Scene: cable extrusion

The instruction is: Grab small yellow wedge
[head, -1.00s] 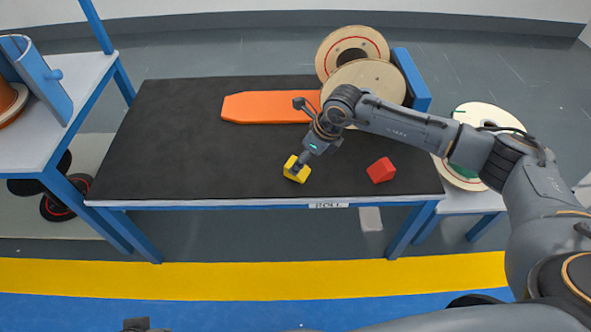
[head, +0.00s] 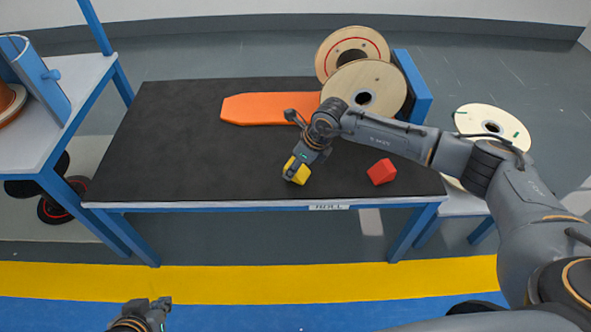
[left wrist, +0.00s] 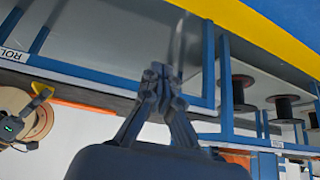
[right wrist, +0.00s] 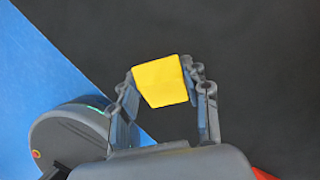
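The small yellow wedge (head: 299,174) sits on the black tabletop near its front edge. My right gripper (head: 297,168) is over it from above and hides part of it. In the right wrist view the wedge (right wrist: 160,80) lies between the two fingertips of my right gripper (right wrist: 162,78). The fingers are spread; the wedge is close to the right finger, with a small gap beside the lower left finger. My left gripper (head: 155,304) is low at the front, away from the table. In the left wrist view its fingers (left wrist: 162,80) are together and hold nothing visible.
A red block (head: 381,172) sits right of the wedge. An orange board (head: 265,108) lies farther back, near wooden reels (head: 340,82). The left part of the black table (head: 180,150) is clear. A shelf (head: 60,125) stands at the left.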

